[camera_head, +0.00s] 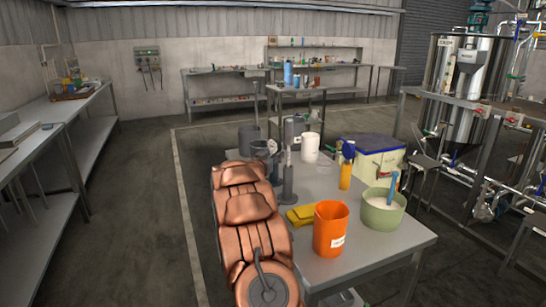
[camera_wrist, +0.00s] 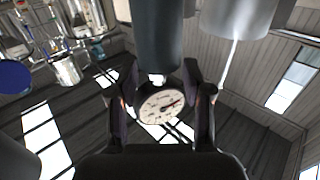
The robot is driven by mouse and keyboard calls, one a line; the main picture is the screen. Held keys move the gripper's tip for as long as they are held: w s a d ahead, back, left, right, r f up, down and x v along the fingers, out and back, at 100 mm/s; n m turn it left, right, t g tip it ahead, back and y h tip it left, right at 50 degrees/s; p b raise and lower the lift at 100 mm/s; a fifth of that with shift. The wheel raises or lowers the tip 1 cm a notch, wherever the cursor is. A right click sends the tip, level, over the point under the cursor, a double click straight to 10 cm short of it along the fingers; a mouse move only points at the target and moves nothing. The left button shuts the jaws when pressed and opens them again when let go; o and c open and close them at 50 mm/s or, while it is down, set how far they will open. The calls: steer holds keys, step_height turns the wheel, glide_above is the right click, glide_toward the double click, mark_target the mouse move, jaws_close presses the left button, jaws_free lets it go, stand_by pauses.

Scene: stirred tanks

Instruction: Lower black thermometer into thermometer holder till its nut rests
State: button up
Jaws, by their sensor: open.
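The black thermometer shows in the wrist view as a white round dial (camera_wrist: 160,104) with a dark rim and a pointer. My gripper (camera_wrist: 160,92) is open, with one finger on each side of the dial and gaps beside it. A short pale nut joins the dial to the end of a dark cylinder (camera_wrist: 157,38), which looks like the thermometer holder. The nut appears at the cylinder's end; I cannot tell whether it fully rests there. The stem is hidden. In the head view, my copper arm partly blocks this spot, and a grey upright post (camera_head: 288,182) stands beside it.
On the table (camera_head: 385,258) stand an orange beaker (camera_head: 331,230), a green tub (camera_head: 383,212) with white contents, a yellow item (camera_head: 301,215), a yellow bottle-like object (camera_head: 346,176), a blue-lidded box (camera_head: 375,158) and a white cup (camera_head: 310,147). A dark grey cup (camera_head: 248,140) stands behind.

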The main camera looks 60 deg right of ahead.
steer(key=s+a, duration=0.2)
steer(key=a, duration=0.9)
steer(key=shift+a, duration=0.4)
stand_by(0.5)
